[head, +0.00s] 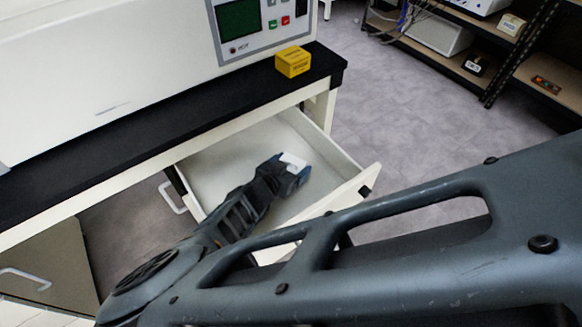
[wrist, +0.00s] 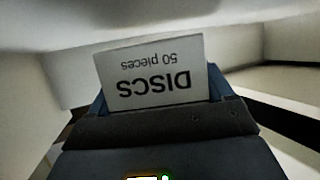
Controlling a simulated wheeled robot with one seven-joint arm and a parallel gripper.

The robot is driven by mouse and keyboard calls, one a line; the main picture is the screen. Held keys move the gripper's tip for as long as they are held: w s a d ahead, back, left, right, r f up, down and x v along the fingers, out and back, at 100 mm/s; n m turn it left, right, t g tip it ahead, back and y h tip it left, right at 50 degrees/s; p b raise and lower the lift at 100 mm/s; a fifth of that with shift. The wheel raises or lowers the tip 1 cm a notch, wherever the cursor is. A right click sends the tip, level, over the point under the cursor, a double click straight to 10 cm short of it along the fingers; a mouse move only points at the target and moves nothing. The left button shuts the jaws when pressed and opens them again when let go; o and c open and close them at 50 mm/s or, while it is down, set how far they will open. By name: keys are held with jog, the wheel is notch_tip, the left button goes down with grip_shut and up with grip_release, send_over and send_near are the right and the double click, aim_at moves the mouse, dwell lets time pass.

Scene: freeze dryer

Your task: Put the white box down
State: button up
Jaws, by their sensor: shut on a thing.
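The white box (wrist: 152,72) fills the middle of the wrist view, with "DISCS 50 pieces" printed on it, upside down in the picture. My gripper (wrist: 158,98) is shut on it, with a finger at each side. In the head view my gripper (head: 285,172) reaches into an open drawer (head: 343,160) under the bench, and the white box (head: 293,160) shows as a small pale patch at its tip. The drawer is otherwise empty where I see it. I cannot tell whether the box touches the drawer floor.
A yellow box (head: 292,62) stands on the black bench top (head: 130,125) in front of a machine with a control panel (head: 262,25). The drawer walls stand close around my gripper. Shelves (head: 450,65) with boxes stand at the back right, beyond open grey floor.

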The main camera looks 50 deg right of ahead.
jog(key=shift+f, duration=0.25)
jog(key=shift+f+b, duration=0.35)
jog(key=shift+b, duration=0.05)
jog(key=shift+f, duration=0.1)
